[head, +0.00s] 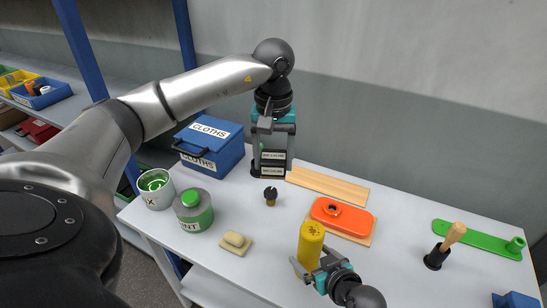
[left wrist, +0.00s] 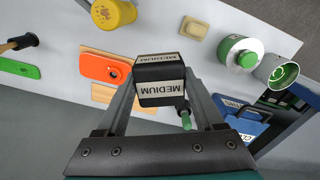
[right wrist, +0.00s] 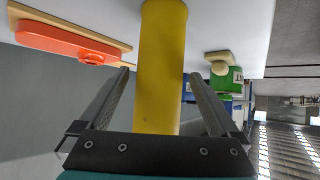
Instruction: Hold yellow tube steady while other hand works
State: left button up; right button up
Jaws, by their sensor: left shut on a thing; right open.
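The yellow tube (head: 311,245) stands upright on the white table, toward the front. My right gripper (head: 316,265) is open, with its fingers on either side of the tube. In the right wrist view the yellow tube (right wrist: 160,70) runs between the two fingers, with a gap showing on each side. My left gripper (head: 272,150) is farther back, near the wall, and shut on a black box labelled MEDIUM (left wrist: 160,80). The tube (left wrist: 113,13) also shows at the top of the left wrist view, well apart from the left gripper.
An orange piece (head: 343,217) on a wooden board lies behind the tube. Left are a sponge-like block (head: 235,243), a green-lidded jar (head: 193,210), a metal can (head: 155,190) and a blue CLOTHS box (head: 210,145). Right are a wooden-handled tool (head: 445,246) and a green strip (head: 475,238).

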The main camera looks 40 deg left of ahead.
jog(key=shift+w+a+f, duration=0.3)
jog(key=shift+a+f, duration=0.1)
jog(key=shift+a, duration=0.1)
jog(key=c, duration=1.5)
